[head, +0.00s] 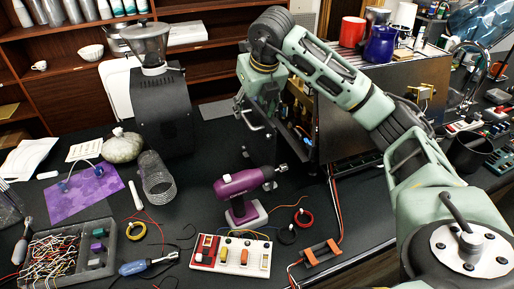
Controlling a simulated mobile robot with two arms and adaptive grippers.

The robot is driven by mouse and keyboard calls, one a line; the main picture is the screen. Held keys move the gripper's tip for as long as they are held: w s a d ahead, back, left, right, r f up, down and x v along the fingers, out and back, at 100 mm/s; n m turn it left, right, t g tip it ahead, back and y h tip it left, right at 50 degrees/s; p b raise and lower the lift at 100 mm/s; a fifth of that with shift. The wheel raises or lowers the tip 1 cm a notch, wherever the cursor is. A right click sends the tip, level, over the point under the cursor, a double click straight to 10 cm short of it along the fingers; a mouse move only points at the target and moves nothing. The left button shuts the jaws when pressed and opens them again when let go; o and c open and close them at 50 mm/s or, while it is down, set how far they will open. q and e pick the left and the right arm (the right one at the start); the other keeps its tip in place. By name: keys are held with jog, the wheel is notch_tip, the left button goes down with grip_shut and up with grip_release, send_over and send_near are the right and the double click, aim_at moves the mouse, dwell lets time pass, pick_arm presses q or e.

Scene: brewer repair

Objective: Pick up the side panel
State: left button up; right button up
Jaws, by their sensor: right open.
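No part is clearly marked out as a loose side panel. The coffee brewer (385,95) stands at the back right, with a metal side facing me. Its left side is open and shows brass-coloured parts and wiring inside. A pale flat panel (113,92) with rounded corners leans behind the black grinder; I cannot tell whether it is the side panel. My right gripper (256,122) is open, pointing down beside the brewer's open side, apart from the pale panel. It appears empty. My left gripper is not in view.
The black grinder (163,110) stands left of my right gripper. A purple drill (245,187) stands on the bench below it. A switch box (231,254), parts tray (70,250), screwdriver (147,265) and loose wires crowd the front. Mugs (381,45) stand on the brewer.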

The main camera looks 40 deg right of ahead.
aim_at(251, 120)
jog(key=p+x, duration=0.1)
jog(key=x, duration=0.1)
jog(key=p+x, duration=0.1)
jog(key=x, duration=0.1)
jog(key=p+x, duration=0.1)
jog(key=x, duration=0.2)
jog(key=shift+d+r, duration=0.1)
jog(key=shift+d, duration=0.2)
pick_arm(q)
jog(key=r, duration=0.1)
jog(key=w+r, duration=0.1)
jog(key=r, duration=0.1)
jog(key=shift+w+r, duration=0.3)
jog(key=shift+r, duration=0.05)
